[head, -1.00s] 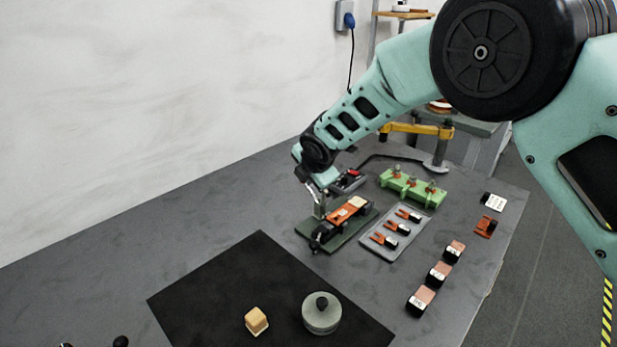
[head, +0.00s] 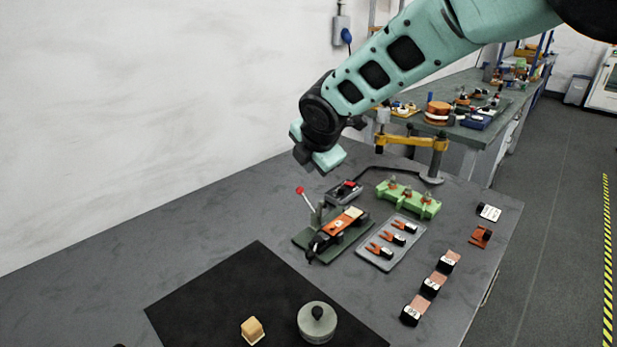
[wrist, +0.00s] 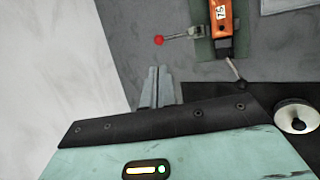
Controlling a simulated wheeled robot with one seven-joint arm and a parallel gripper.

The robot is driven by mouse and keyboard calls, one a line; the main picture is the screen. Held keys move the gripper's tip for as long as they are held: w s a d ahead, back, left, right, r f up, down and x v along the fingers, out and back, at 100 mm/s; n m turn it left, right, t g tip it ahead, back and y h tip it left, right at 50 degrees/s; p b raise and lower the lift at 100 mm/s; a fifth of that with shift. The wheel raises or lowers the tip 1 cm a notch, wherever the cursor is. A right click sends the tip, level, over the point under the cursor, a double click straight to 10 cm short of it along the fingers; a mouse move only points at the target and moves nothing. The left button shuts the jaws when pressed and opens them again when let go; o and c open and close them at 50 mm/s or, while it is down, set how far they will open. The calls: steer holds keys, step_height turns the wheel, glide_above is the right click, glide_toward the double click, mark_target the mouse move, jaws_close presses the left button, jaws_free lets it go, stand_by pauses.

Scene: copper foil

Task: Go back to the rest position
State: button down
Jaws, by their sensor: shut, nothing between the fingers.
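My gripper (wrist: 157,88) shows in the wrist view with its two fingers together and nothing between them. In the head view my arm's end hangs raised over the back of the table, above and behind the clamp fixture; the fingers are hard to make out there. The clamp fixture (head: 333,232) has a green base, an orange block and a lever with a red knob (head: 299,190) standing up. In the wrist view the red knob (wrist: 159,40) lies just beyond the fingertips, apart from them, and the orange block (wrist: 222,38) is to the right.
A grey tray (head: 378,262) holds orange-and-black pieces. A green holder (head: 408,199) stands behind it. Several black-and-copper blocks line the right edge. A black mat (head: 215,300) bears a wooden block (head: 252,331) and a round grey weight (head: 317,323). A white wall bounds the left.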

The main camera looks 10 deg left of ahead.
steer(key=shift+s+d+r, duration=0.15)
steer(key=shift+s+r, duration=0.2)
steer(key=shift+r, duration=0.2)
